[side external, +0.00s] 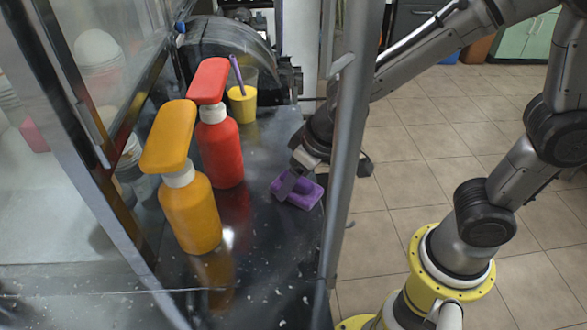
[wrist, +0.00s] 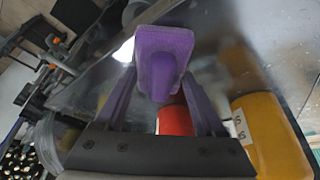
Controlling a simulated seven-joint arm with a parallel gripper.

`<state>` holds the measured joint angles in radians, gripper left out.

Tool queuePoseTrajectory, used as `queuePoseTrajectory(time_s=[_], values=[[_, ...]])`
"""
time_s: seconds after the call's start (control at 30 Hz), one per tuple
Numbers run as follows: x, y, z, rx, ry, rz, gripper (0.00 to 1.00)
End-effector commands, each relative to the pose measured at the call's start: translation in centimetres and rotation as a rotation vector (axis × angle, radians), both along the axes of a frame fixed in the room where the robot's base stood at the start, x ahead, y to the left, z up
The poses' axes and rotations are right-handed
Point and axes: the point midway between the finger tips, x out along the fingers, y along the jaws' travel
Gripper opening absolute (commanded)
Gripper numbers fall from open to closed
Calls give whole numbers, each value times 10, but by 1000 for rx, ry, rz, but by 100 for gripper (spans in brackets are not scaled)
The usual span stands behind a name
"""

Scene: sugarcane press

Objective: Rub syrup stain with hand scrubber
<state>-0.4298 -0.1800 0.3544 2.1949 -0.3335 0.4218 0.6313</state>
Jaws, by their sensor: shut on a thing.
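The hand scrubber (side external: 298,192) is a purple block with a raised handle. In the side view it is low at the right part of the dark, glossy counter (side external: 262,255); I cannot tell whether it touches the surface. My gripper (side external: 291,183) is shut on its handle. In the wrist view the scrubber (wrist: 165,48) sits between the fingertips of my gripper (wrist: 162,78). I cannot make out a clear syrup stain; pale specks and bright reflections show on the counter, and the area under the scrubber is hidden.
An orange pump bottle (side external: 190,212) and a red one (side external: 220,150) stand left of the scrubber. A yellow cup (side external: 243,105) with a purple straw stands behind. A grey metal post (side external: 350,150) rises at the counter's right edge. The counter's front is clear.

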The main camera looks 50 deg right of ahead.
Motion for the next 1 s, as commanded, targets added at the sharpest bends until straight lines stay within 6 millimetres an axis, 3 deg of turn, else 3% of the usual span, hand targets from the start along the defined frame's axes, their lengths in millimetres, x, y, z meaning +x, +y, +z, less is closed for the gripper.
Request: queuePoseTrajectory(time_s=[0.17,0.7,1.0], values=[[-1,2,23,5,-5,0,27],[-1,2,70,3,-2,0,27],[-2,2,81,4,0,2,27]])
